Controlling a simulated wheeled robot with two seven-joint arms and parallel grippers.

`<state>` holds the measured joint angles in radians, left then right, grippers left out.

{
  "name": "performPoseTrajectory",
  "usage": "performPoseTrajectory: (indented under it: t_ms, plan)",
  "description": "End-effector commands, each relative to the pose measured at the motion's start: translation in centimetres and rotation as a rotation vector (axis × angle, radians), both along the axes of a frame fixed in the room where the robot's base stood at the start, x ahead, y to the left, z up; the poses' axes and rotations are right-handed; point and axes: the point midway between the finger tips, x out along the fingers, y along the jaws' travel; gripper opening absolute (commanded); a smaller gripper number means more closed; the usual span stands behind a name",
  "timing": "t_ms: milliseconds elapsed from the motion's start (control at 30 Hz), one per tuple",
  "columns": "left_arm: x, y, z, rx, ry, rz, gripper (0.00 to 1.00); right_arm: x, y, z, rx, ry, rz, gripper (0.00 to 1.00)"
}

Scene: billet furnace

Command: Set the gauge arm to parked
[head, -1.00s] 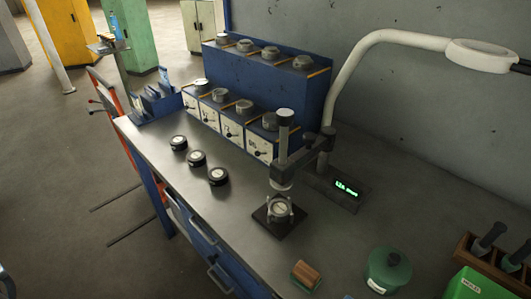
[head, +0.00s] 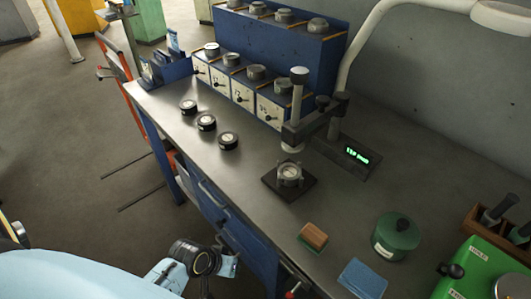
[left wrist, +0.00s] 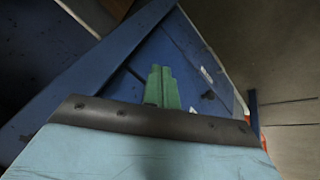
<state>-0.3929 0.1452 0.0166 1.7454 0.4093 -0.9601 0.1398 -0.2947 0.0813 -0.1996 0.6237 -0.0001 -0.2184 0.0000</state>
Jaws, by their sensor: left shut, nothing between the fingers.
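The gauge stand has a pale upright plunger (head: 299,105) and a dark gauge arm (head: 318,118) running from it to a post at its right, on the bench in the head view. Below it, a round metal fixture (head: 289,174) sits on a dark square plate. A readout box (head: 350,152) with green digits stands at the right; its digits are too blurred to read. My left arm reaches in at the bottom left, below the bench's front edge and well apart from the gauge. In the left wrist view my left gripper's green fingers (left wrist: 161,74) are together and empty, near blue bench panels.
A brown block (head: 313,236), a blue pad (head: 362,278), a green round pot (head: 397,237) and a green case (head: 490,262) stand nearer. A blue rack (head: 275,48) is behind. The lamp arm (head: 385,22) arches above.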

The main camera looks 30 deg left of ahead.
Motion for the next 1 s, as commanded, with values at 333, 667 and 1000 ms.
performPoseTrajectory:
  t_ms: [333, 667, 1000]
  plan:
    - [2.1, -1.5, 14.3, -0.137, -0.131, -0.049, 0.00, -0.9, 0.0, -0.9, -0.001, 0.014, 0.000, 0.55]
    - [5.9, -0.2, 22.6, -0.465, -0.276, 0.080, 0.00, -0.8, 0.0, -1.0, 0.000, 0.014, 0.000, 0.55]
    - [11.2, 6.5, 32.9, -1.007, -0.467, 0.341, 0.00, -0.7, 0.1, -1.0, 0.001, 0.013, 0.000, 0.55]
